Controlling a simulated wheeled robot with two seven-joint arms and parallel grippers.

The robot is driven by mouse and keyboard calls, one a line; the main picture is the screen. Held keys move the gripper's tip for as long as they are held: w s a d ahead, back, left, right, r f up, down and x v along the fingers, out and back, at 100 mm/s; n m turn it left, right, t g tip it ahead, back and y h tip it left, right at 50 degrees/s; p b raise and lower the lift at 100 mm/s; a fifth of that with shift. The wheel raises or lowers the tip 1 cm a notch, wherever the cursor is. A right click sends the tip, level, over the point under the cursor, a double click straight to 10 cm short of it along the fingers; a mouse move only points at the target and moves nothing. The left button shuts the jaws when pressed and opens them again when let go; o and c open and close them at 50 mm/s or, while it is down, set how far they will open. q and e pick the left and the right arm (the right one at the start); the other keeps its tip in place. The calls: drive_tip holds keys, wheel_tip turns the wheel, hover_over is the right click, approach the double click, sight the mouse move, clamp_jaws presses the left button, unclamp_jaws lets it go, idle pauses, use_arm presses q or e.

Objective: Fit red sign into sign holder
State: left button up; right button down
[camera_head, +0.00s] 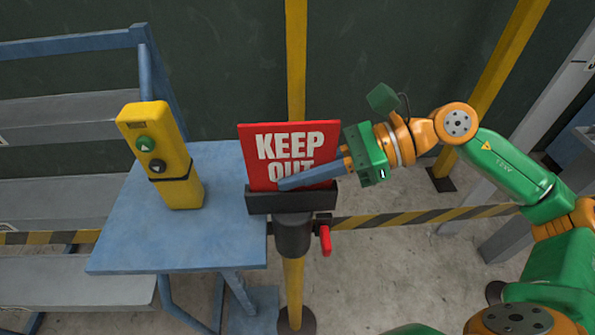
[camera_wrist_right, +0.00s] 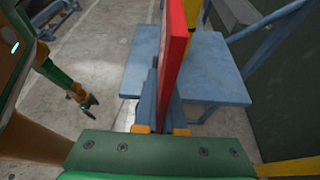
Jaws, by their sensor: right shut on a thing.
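The red sign (camera_head: 262,172), lettered KEEP OUT, stands nearly upright at the black sign holder (camera_head: 262,202) on the yellow post. Its lower edge meets the holder's top; I cannot tell how deep it sits in the slot. My right gripper (camera_head: 284,184) comes in from the right and is shut on the sign's lower part, one blue finger across its front. In the right wrist view the sign (camera_wrist_right: 177,45) stands edge-on between the fingers. My left gripper (camera_wrist_right: 88,101) shows small at the left of the wrist view, away from the sign; its opening is unclear.
A red clamp lever (camera_head: 325,240) hangs below the holder. A striped barrier tape (camera_head: 425,217) runs at both sides. A blue table (camera_head: 130,235) at the left bears a yellow control box (camera_head: 160,150). Grey benches (camera_head: 60,118) stand further left.

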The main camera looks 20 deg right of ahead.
drive_tip(key=shift+f+b, duration=0.4)
drive_tip(key=shift+f, duration=0.1)
drive_tip(key=c, duration=0.9)
unclamp_jaws()
drive_tip(key=shift+d+f, duration=0.1)
drive_tip(key=b+v, duration=0.2)
drive_tip(key=shift+d+f+b, duration=0.1)
drive_tip(key=shift+d+b, duration=0.25)
drive_tip(key=shift+d, duration=0.05)
drive_tip(key=v, duration=0.2)
drive_tip(key=r+b+v, duration=0.1)
drive_tip(key=v, duration=0.1)
drive_tip(key=shift+d, duration=0.1)
